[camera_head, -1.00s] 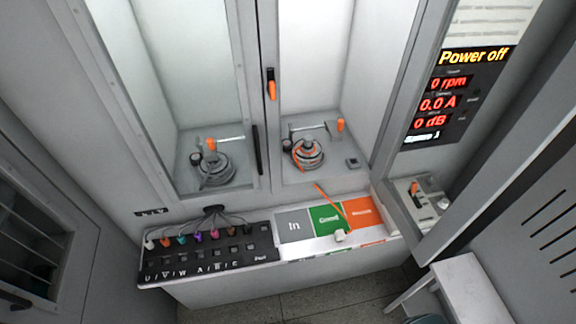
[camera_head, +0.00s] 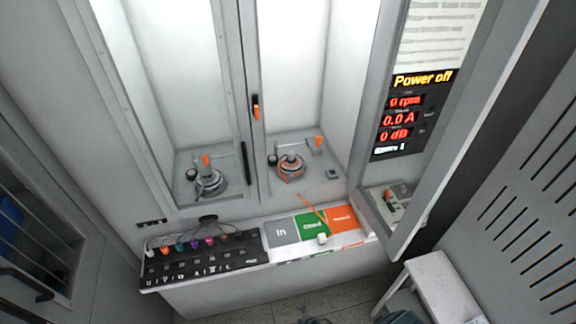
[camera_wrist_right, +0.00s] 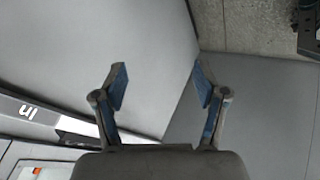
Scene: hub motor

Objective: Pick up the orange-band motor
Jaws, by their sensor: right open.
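The orange-band motor (camera_head: 291,167) sits on a fixture in the right bay of the test cabinet, with an orange cable (camera_head: 312,208) leading down from it to a white connector (camera_head: 322,239) on the front ledge. Another motor (camera_head: 211,183), grey, sits in the left bay. My right gripper (camera_wrist_right: 160,86) is open and empty in the right wrist view, with blue pads on its fingers. It is over a plain grey panel, and the orange-band motor does not show there. My left gripper is not in view.
The ledge carries grey "In" (camera_head: 282,233), green and orange (camera_head: 342,219) zones. A black connector board (camera_head: 200,257) is at its left. An orange-handled door (camera_head: 256,107) stands by the centre post. A display panel (camera_head: 400,115) reads "Power off". A white stool (camera_head: 440,283) stands at lower right.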

